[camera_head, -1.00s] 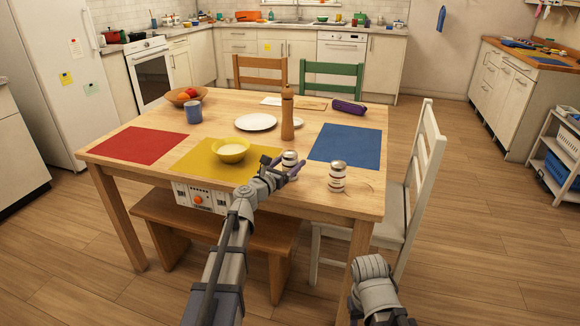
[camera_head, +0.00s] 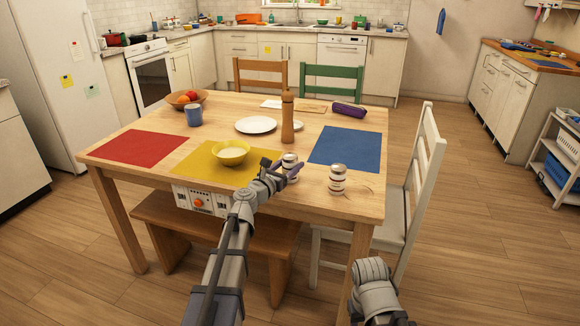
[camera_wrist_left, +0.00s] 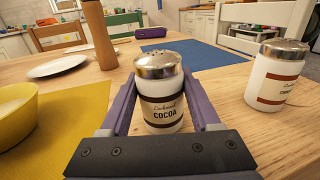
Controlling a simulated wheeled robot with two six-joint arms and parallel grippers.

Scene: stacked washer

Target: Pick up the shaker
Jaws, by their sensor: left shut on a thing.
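A white shaker with a metal lid and a brown label reading "COCOA" (camera_wrist_left: 162,88) stands upright between the purple fingers of my left gripper (camera_wrist_left: 160,100). In the head view, the cocoa shaker (camera_head: 290,161) is at the table's near edge, with my left gripper (camera_head: 283,170) around it. The fingers are shut on its sides. I cannot tell whether its base touches the table. A second similar shaker (camera_head: 337,179) stands to its right and also shows in the left wrist view (camera_wrist_left: 275,76). My right arm shows at the bottom right, but its gripper is out of view.
A yellow bowl (camera_head: 231,152) sits on a yellow mat (camera_head: 195,160) left of the held shaker. A tall wooden mill (camera_head: 287,115) stands behind it, beside a white plate (camera_head: 256,125). A blue mat (camera_head: 345,147) lies to the right, and a white chair (camera_head: 425,165) stands at the right side.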

